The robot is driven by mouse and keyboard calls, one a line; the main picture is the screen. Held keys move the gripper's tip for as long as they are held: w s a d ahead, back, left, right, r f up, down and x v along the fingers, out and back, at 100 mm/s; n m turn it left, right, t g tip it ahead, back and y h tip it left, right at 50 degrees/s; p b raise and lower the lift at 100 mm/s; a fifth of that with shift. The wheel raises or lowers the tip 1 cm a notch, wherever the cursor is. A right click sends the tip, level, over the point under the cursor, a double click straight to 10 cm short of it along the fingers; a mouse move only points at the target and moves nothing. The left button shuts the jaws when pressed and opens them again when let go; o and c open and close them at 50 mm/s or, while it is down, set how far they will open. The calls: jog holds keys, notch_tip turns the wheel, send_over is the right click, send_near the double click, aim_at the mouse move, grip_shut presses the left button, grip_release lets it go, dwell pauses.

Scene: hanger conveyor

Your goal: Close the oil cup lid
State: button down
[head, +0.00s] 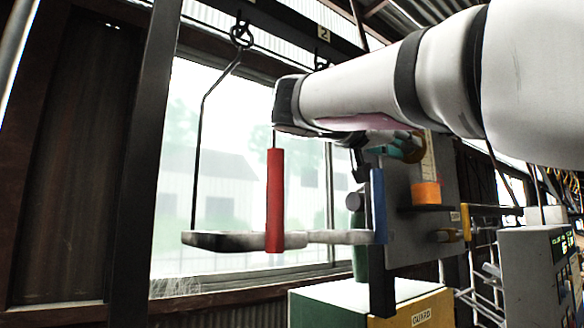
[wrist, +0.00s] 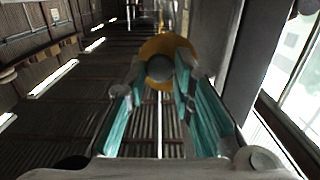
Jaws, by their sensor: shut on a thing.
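The oil cup (head: 427,163) stands on the grey panel, with a pale, marked upright body above an orange lower part (head: 426,194). My gripper (head: 406,148), with teal fingers, comes in from the left at the cup's upper body. In the wrist view my gripper (wrist: 160,72) has its two teal fingers around a round orange part (wrist: 163,46) with a grey round middle (wrist: 160,68), and is shut on it. I cannot tell whether this part is the lid, nor the lid's angle; the cup's top is partly hidden by my arm in the head view.
A red sleeve (head: 275,200) hangs at a metal bar (head: 222,240) left of the cup. A blue upright plate (head: 378,205) is close below my gripper. A green and yellow box (head: 410,310) is below, and a control box (head: 535,270) with a display is at right.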

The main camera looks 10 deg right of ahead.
jog(key=shift+r, duration=0.2)
jog(key=d+y+p, duration=0.1)
jog(key=y+p, duration=0.1)
jog(key=p, duration=0.2)
jog(key=r+g+y+p, duration=0.1)
jog(key=y+p, duration=0.1)
jog(key=p, duration=0.2)
jog(key=w+d+r+g+y+p, duration=0.1)
jog(key=y+p, duration=0.1)
jog(key=p, duration=0.3)
jog(key=shift+d+r+y, duration=0.2)
jog(key=shift+d+y, duration=0.1)
jog(key=shift+w+d+g+y+p, duration=0.1)
jog(key=shift+d+g+y+p, duration=0.15)
jog(key=shift+y+p, duration=0.2)
jog(key=c, duration=1.4)
grip_release()
jog(key=shift+a, duration=0.1)
